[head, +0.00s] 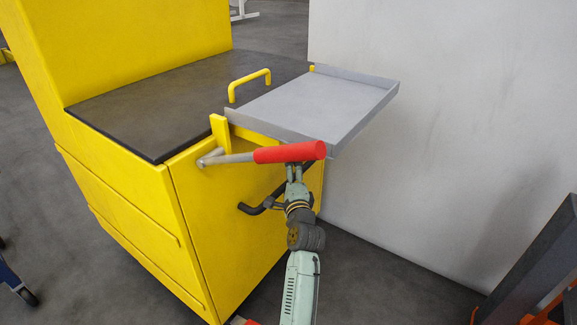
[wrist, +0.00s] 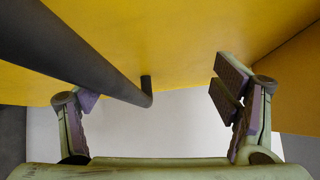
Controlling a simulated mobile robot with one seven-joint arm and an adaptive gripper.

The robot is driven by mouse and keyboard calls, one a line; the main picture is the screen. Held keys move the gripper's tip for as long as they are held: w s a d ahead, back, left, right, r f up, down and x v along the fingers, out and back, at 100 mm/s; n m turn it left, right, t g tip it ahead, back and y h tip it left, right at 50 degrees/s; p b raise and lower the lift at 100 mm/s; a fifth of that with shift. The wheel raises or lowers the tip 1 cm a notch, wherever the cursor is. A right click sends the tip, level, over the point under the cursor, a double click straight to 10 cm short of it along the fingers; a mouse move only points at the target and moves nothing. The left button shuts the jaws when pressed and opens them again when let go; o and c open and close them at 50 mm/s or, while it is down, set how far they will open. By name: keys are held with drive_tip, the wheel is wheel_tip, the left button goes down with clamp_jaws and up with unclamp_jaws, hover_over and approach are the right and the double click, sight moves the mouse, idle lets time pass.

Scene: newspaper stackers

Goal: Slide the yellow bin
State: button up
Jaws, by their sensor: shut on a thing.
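The yellow bin (head: 232,225) is a large box-shaped yellow unit with a dark top, at the left and middle of the head view. Its yellow underside or face fills the top of the wrist view (wrist: 200,45). A black bar handle (head: 258,209) is fixed to its front face. In the wrist view the handle (wrist: 80,50) runs diagonally from the upper left, close to the left finger. My gripper (head: 296,172) is at the handle's right end, just below the red lever grip. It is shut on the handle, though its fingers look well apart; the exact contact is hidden.
A lever with a red grip (head: 290,152) sticks out just above my gripper. A grey tray (head: 315,105) overhangs the bin's right side. A pale wall (head: 440,130) stands close at the right. Dark and orange equipment (head: 540,270) is at lower right.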

drive_tip(key=shift+t, duration=0.3)
drive_tip(key=shift+s+d+r+p, duration=0.1)
drive_tip(key=shift+s+d+r, duration=0.15)
drive_tip(key=shift+s, duration=0.6)
drive_tip(key=shift+s+d+r+p, duration=0.15)
drive_tip(key=shift+s+r, duration=0.2)
drive_tip(key=shift+s, duration=0.45)
drive_tip(key=shift+s+d+r+p, duration=0.1)
drive_tip(key=shift+s+d+r, duration=0.15)
drive_tip(key=shift+s, duration=0.6)
drive_tip(key=c, duration=0.3)
drive_tip(key=shift+s+d+r, duration=0.1)
drive_tip(key=shift+s+r, duration=0.25)
drive_tip(key=shift+s, duration=0.45)
drive_tip(key=shift+c, duration=1)
drive_tip(key=s, duration=0.1)
drive_tip(key=s+f, duration=0.1)
drive_tip(key=s, duration=0.3)
drive_tip(key=shift+d+f, duration=0.25)
drive_tip(key=shift+f, duration=0.15)
